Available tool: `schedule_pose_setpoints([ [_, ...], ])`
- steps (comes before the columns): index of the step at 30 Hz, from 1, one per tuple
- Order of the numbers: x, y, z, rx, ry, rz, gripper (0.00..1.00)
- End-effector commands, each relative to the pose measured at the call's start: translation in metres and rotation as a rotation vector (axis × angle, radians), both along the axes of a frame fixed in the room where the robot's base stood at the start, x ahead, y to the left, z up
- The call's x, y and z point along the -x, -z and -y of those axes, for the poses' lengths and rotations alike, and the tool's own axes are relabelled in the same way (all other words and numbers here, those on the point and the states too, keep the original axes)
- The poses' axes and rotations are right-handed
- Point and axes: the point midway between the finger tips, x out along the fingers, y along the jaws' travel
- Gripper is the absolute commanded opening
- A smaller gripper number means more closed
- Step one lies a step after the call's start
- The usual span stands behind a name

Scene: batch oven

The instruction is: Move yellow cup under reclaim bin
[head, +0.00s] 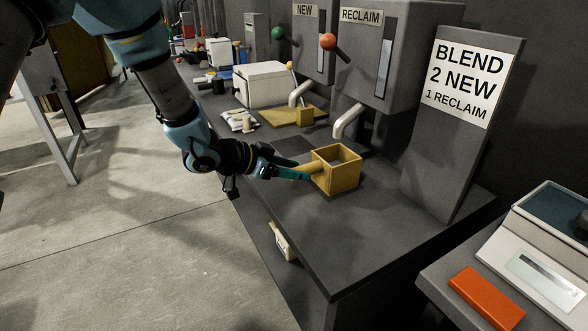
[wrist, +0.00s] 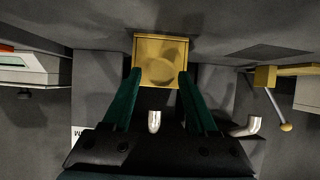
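The yellow cup (head: 337,180), a square open-topped box, is at the dark bench in front of the RECLAIM bin (head: 370,70). The bin's pale spout (head: 350,121) is behind the cup, and the cup is nearer the bench front than the spout. A yellow bar-like part sticks out of the cup's left side toward my gripper (head: 303,170). In the wrist view the cup (wrist: 160,72) lies at the tips of my two green fingers, which are spread wide apart. I cannot tell whether they touch it, or whether the cup rests on the bench.
A tall sign panel (head: 450,150) stands to the right. A scale (head: 550,245) and orange block (head: 486,298) are on the right-hand table. The front bench top is clear.

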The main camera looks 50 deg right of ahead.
Motion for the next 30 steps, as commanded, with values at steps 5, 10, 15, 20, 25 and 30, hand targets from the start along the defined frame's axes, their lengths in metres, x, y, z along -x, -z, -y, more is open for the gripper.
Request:
schedule_pose_setpoints([
  [5, 0.000, 0.000, 0.000, 0.000, 0.000, 0.000, 0.66],
  [10, 0.000, -0.003, 0.000, 0.000, 0.000, 0.000, 0.66],
  [15, -0.008, -0.011, -0.015, 0.002, -0.003, 0.002, 0.66],
  [20, -0.019, -0.027, -0.043, 0.003, -0.004, 0.002, 0.66],
  [25, -0.029, -0.044, -0.072, 0.001, -0.003, 0.003, 0.66],
  [30, -0.036, -0.055, -0.091, 0.000, -0.002, 0.001, 0.66],
])
